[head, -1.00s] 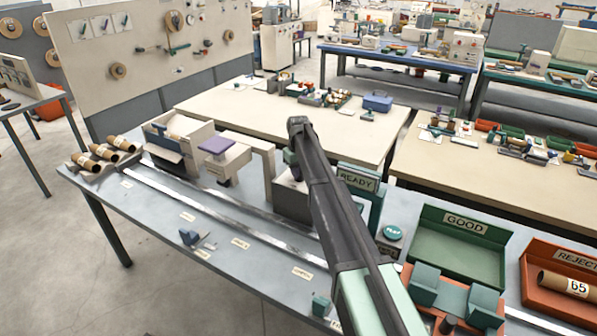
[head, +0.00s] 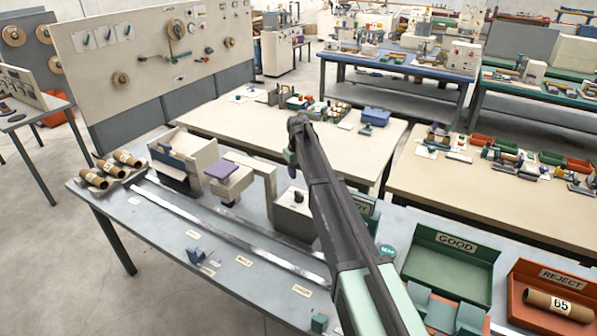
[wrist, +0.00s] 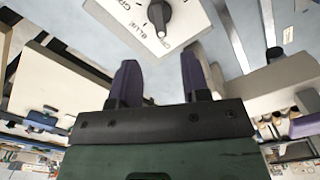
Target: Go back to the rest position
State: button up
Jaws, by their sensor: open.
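My gripper (wrist: 158,82) shows in the wrist view with its two dark purple fingers apart and nothing between them. Beyond the fingertips is a white box top with a black knob (wrist: 159,14) and lettering around it. In the head view my arm reaches up and away over the bench, and the gripper at its far end is mostly hidden behind the arm. The grey box with the dark knob (head: 297,199) stands just left of my arm. The knob and the fingers are apart.
The bench (head: 150,232) carries a long metal rail (head: 225,232), a winder with a purple pad (head: 224,170) and cardboard tubes (head: 110,168) at left. A green GOOD bin (head: 445,275) and an orange REJECT bin (head: 520,318) holding a tube marked 65 (head: 560,303) stand at right.

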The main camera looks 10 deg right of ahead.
jog(key=shift+r, duration=0.4)
jog(key=s+f+m+b, duration=0.2)
jog(key=s, duration=1.8)
jog(key=s+f+m+b, duration=0.2)
jog(key=s+f+b, duration=0.1)
jog(key=s, duration=1.7)
jog(key=shift+s, duration=0.4)
